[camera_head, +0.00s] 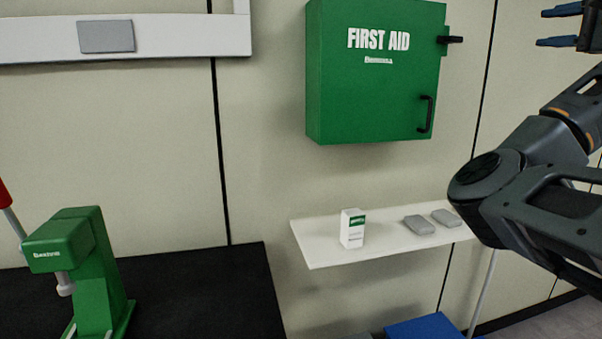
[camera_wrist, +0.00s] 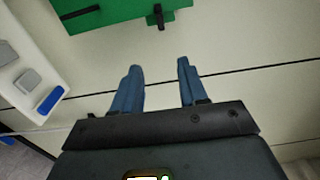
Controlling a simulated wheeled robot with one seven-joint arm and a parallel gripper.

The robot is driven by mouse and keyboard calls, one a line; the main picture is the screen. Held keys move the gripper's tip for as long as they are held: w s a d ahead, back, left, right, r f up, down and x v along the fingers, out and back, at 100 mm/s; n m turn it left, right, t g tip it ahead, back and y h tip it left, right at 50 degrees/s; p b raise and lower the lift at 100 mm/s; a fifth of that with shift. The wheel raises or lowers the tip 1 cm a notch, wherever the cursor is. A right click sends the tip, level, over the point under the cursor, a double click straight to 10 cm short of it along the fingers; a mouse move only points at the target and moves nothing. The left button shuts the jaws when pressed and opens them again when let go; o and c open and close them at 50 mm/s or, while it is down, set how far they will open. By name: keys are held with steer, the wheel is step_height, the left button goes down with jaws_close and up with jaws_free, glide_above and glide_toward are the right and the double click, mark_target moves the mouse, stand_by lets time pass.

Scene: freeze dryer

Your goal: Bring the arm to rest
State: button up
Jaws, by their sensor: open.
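My gripper (camera_head: 560,27) is at the top right corner of the head view, partly cut off by the frame edge, with its blue fingers pointing left. In the wrist view my gripper (camera_wrist: 157,87) shows its two blue fingers apart with nothing between them. My dark arm is bent and fills the right side of the head view. The gripper is to the right of the green first aid cabinet (camera_head: 375,95) and apart from it. The cabinet's green edge also shows at the top of the wrist view (camera_wrist: 120,12).
A white shelf (camera_head: 325,252) below the cabinet holds a small white box (camera_head: 352,228) and two grey items (camera_head: 419,225). A green press (camera_head: 90,265) stands on a black worktop (camera_head: 200,295) at left. A blue object (camera_head: 425,328) lies low, below the shelf.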

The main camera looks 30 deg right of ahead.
steer(key=w+a+f+n+g+h, duration=0.1)
steer(key=w+a+f+g+h, duration=0.15)
steer(key=f, duration=1.05)
steer(key=w+a+f+n+g+h, duration=0.1)
steer(key=w+a+f+n+g, duration=0.15)
steer(key=f, duration=0.95)
steer(key=s+a+f+n, duration=0.25)
steer(key=a+f, duration=0.35)
steer(key=f, duration=0.3)
steer(key=s+a+f+n, duration=0.25)
steer(key=a+f, duration=0.35)
steer(key=f, duration=0.3)
steer(key=s+a+f+n+t+y, duration=0.1)
steer(key=s+a+f+n+y, duration=0.1)
steer(key=s+a+f+n, duration=0.45)
steer(key=s+a+f+n+t+y, duration=0.1)
steer(key=s+a+f, duration=0.3)
steer(key=s+a, duration=0.5)
steer(key=s+a+r+n+y, duration=0.4)
steer(key=s+a, duration=1)
steer(key=s, duration=0.2)
steer(key=shift+a+r+n, duration=0.15)
steer(key=shift+a+n, duration=0.15)
steer(key=shift+n, duration=0.1)
